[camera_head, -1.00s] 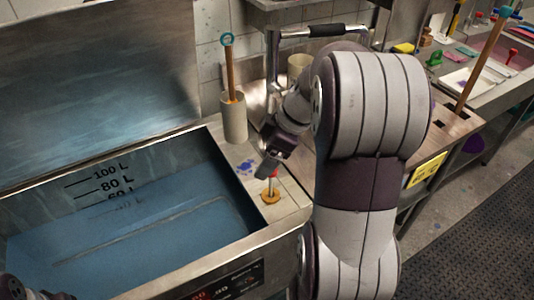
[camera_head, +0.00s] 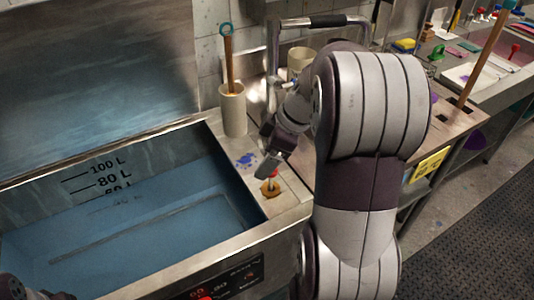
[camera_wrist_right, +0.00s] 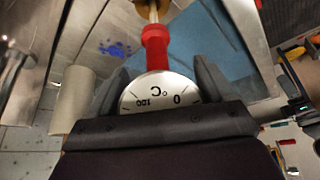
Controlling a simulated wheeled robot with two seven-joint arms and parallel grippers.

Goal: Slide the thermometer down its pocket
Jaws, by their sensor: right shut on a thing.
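The thermometer shows in the right wrist view with a white dial (camera_wrist_right: 158,92) marked °C and a red neck (camera_wrist_right: 155,46). My right gripper (camera_wrist_right: 161,82) is shut on the dial, one finger on each side. In the head view my right gripper (camera_head: 267,170) is just above a small brass-coloured collar (camera_head: 270,187) on the vat's right ledge, which looks like the pocket. A short red piece of the thermometer shows between gripper and collar. The stem's lower end is hidden. A dark part of my left arm shows at the bottom left corner; its jaws cannot be made out.
The vat (camera_head: 222,138) with blue liquid lies left of the collar, its lid raised behind. A pale cylindrical holder (camera_head: 233,112) with a wooden-handled tool stands behind the collar. A blue stain (camera_head: 246,160) marks the ledge. A worktop and sink lie to the right.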

